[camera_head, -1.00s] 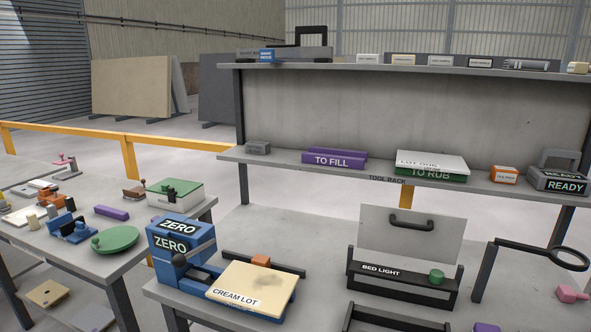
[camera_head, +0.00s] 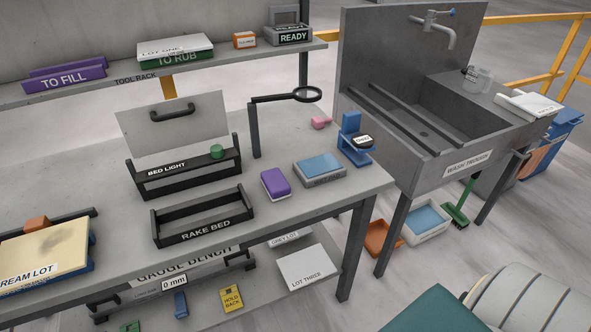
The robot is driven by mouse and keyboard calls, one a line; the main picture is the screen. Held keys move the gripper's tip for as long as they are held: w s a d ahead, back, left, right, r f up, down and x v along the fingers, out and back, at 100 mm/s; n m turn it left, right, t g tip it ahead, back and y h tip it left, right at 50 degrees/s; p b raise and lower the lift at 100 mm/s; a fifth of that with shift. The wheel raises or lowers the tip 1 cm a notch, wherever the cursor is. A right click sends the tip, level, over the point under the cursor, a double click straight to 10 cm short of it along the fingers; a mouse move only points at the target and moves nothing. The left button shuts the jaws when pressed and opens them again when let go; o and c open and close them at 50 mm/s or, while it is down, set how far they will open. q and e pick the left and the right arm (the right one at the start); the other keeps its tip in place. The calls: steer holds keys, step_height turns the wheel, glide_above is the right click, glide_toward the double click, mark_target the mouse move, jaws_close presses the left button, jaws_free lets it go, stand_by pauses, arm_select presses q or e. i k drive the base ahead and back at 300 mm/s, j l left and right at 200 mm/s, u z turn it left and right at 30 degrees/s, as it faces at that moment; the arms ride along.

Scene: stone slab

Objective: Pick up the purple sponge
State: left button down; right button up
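A small purple block with a pale edge, which looks like the purple sponge (camera_head: 275,184), lies on the grey bench top (camera_head: 330,205) near its front edge. It sits right of the black RAKE BED tray (camera_head: 203,217) and left of a grey block with a blue top (camera_head: 320,170). Nothing covers it. Neither of my grippers is in view.
A blue stand (camera_head: 355,140) is at the bench's right end. A magnifier (camera_head: 307,94) stands behind the sponge, with a pink piece (camera_head: 320,122) nearby. A BED LIGHT holder (camera_head: 188,176) is at the left. The wash trough (camera_head: 440,125) stands further right.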

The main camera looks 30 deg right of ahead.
mark_target(277, 187)
steer(key=z, duration=0.9)
